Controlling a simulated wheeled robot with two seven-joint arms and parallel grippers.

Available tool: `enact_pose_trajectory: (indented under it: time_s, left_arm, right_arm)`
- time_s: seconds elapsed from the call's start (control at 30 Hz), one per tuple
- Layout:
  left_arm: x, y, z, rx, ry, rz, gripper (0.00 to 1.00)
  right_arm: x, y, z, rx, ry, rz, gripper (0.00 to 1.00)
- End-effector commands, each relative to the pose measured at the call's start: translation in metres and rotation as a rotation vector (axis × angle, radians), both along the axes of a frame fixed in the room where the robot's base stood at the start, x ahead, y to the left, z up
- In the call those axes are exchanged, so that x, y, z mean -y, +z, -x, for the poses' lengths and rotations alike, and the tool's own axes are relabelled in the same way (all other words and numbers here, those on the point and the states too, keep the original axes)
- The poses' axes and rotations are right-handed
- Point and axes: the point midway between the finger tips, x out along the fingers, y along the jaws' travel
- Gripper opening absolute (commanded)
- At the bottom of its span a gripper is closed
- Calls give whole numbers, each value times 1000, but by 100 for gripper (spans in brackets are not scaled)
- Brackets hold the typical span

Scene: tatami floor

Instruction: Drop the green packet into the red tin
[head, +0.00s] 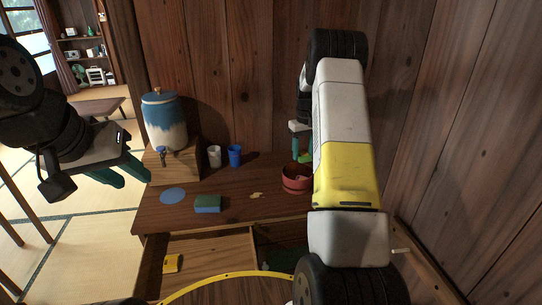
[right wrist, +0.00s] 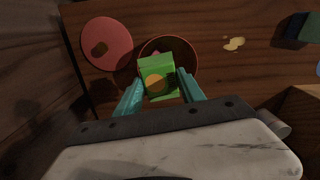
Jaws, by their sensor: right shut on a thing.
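The green packet (right wrist: 152,66) is between the teal fingers of my right gripper (right wrist: 158,92), which is shut on it. In the right wrist view the packet covers part of the round red tin (right wrist: 188,50), which is open at the top. In the head view the packet (head: 305,158) shows just above the tin (head: 295,186), beside my right arm, which hides part of both. A flat red disc (right wrist: 107,38), like a lid, lies beside the tin. My left gripper (head: 134,184) is empty, its teal fingers apart, left of the desk.
The wooden desk (head: 230,210) holds a blue-and-white dispenser (head: 165,122) on a wooden stand, a white cup (head: 214,157), a blue cup (head: 235,156), a sponge (head: 207,204), a blue disc (head: 172,195) and yellowish bits (head: 256,195). An open drawer is in front. Wooden walls stand behind and right.

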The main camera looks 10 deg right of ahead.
Motion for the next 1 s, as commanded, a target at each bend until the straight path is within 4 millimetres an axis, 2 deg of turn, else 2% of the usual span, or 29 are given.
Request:
enact_pose_trajectory:
  time_s: [0.17,0.53,0.97,1.0]
  left_arm:
    - [0,0,0,0,0,0,36]
    - [0,0,0,0,0,0,36]
    - [0,0,0,0,0,0,36]
    - [0,0,0,0,0,0,36]
  right_arm:
    - [5,-10,0,-2,-1,0,8]
    - [4,-51,0,-1,-1,0,8]
    - [4,-58,0,1,-1,1,8]
    - [4,-58,0,0,-1,1,54]
